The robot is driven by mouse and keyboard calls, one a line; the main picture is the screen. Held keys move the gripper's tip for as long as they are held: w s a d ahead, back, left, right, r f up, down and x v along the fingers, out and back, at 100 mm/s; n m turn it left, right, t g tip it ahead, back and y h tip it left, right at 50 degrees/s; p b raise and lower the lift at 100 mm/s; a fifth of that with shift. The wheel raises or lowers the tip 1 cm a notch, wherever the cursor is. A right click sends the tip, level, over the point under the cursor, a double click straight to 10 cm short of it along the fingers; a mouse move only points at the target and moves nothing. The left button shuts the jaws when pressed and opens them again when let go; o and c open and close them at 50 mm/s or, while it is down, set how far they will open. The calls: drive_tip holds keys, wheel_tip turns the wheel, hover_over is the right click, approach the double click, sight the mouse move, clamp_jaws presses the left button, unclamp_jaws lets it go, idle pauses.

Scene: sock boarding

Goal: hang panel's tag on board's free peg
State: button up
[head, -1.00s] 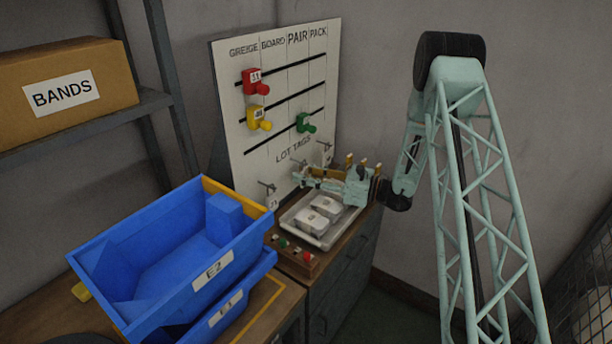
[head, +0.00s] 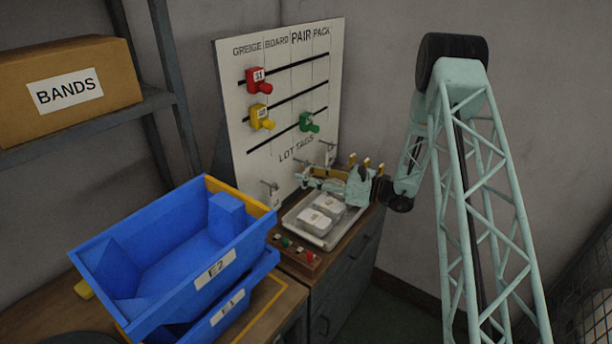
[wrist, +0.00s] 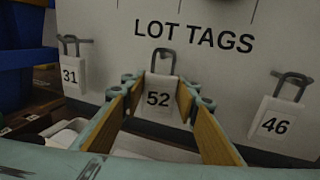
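A white tag marked 52 (wrist: 158,99) shows in the middle of the wrist view. Its dark loop (wrist: 163,60) stands just below the words LOT TAGS, and the tag looks upright against the white board (wrist: 225,18). My gripper (wrist: 160,93) has one finger at each side edge of this tag. The gap is about the tag's width, and I cannot tell whether the pads touch it. Tags 31 (wrist: 71,76) and 46 (wrist: 275,124) hang to either side.
A tray (head: 296,231) with white packs lies below my gripper. A button box (head: 291,253) is in front of it. Stacked blue bins (head: 158,290) stand at left. Red (head: 256,82), yellow (head: 258,117) and green (head: 306,123) pieces sit on the board's upper rows.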

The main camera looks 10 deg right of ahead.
drive_tip(key=o, duration=0.4)
drive_tip(key=shift+s+d, duration=0.1)
drive_tip(key=shift+d, duration=0.05)
drive_tip(key=shift+v, duration=5.85)
